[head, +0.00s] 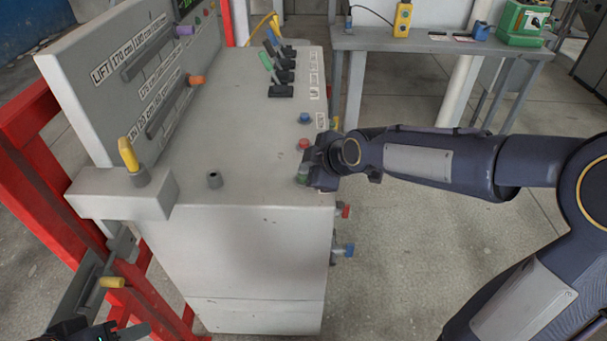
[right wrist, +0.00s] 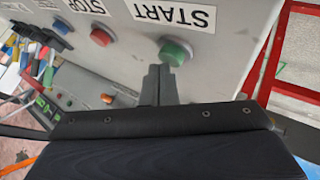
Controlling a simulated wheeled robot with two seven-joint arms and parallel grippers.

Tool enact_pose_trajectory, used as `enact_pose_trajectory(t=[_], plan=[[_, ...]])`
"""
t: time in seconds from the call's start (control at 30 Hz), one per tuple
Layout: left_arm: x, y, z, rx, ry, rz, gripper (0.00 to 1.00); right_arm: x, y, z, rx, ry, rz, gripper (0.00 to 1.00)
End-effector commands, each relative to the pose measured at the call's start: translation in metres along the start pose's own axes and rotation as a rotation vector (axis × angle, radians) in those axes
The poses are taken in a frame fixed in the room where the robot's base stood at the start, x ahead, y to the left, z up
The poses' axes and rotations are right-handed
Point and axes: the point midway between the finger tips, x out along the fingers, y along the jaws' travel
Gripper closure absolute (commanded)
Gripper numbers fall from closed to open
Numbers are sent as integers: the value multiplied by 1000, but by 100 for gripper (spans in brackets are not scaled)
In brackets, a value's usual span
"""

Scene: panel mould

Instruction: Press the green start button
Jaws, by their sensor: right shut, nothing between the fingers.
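The green start button (head: 302,179) sits near the front right edge of the grey panel's top. In the right wrist view the green button (right wrist: 175,52) stands below an upside-down START label (right wrist: 174,14). My right gripper (head: 308,170) is shut and empty, right at the button and partly covering it in the head view. In the right wrist view its closed fingertips (right wrist: 159,68) are just beside and below the green cap; I cannot tell whether they touch it. Part of my left gripper (head: 128,331) shows at the bottom left edge, too cut off to judge its jaws.
A red button (head: 304,144) and a blue button (head: 304,118) lie in line behind the green one. Several levers (head: 279,80) stand farther back. A yellow-handled lever (head: 128,155) is at the left. A grey table (head: 440,44) stands beyond, with open floor between.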

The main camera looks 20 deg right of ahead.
Motion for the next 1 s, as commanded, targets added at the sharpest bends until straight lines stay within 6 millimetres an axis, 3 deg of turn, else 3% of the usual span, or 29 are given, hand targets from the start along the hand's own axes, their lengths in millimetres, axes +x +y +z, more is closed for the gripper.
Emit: enact_pose_trajectory(t=[0.7,1.0], plan=[[4,-2,2,0,0,0,59,3,-3,3,1,-2,-2,100],[-3,1,-1,0,0,0,59,-6,5,-4,1,-1,0,100]])
